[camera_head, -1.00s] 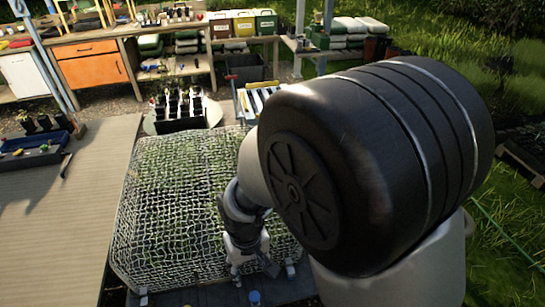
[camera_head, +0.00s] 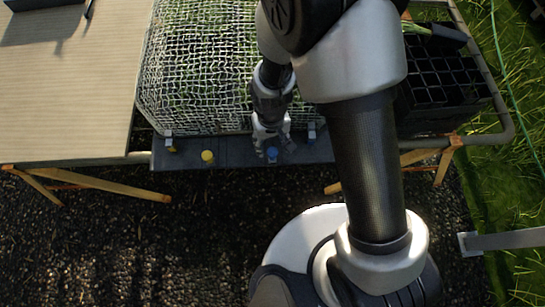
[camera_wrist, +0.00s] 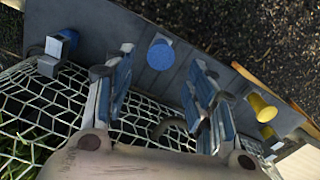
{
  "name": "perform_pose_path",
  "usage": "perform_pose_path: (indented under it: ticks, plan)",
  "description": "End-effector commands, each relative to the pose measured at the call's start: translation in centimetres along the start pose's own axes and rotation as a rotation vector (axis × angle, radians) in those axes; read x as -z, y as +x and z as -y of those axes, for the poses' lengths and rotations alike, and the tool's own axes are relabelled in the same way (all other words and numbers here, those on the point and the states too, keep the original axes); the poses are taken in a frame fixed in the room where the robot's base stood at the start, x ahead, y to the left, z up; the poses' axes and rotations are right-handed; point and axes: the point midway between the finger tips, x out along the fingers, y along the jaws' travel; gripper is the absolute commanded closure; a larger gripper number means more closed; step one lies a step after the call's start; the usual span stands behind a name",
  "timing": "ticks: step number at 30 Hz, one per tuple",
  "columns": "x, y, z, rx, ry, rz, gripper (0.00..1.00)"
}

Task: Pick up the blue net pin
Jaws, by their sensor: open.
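The blue net pin (camera_head: 272,154) stands on the dark strip at the front edge of the net-covered bed. In the wrist view its round blue head (camera_wrist: 160,54) shows between the two fingers, near their tips. My gripper (camera_head: 271,146) is right by the pin, at the front edge of the net. In the wrist view my gripper (camera_wrist: 163,60) has its blue-padded fingers spread apart, with a visible gap between each finger and the pin. How far the pin lies beyond the fingertips is hard to tell.
A yellow pin (camera_head: 207,156) stands on the same dark strip (camera_head: 235,150), left of the blue one. Clips hold the white net (camera_head: 195,75) on both sides. A black cell tray (camera_head: 440,90) is at right, a wooden tabletop (camera_head: 65,100) at left.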

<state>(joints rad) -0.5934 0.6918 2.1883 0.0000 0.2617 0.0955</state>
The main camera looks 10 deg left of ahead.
Motion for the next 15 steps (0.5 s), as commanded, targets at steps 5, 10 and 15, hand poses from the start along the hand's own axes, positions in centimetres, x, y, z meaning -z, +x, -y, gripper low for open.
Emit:
perform_pose_path:
  ticks: [5,10,15]
  plan:
    - [-0.5,1.9,-0.1,0.0,0.0,0.002,0.49]
    - [-0.9,4.6,-0.1,0.0,0.0,0.002,0.49]
    - [-0.8,5.1,-0.1,0.0,0.0,-0.001,0.49]
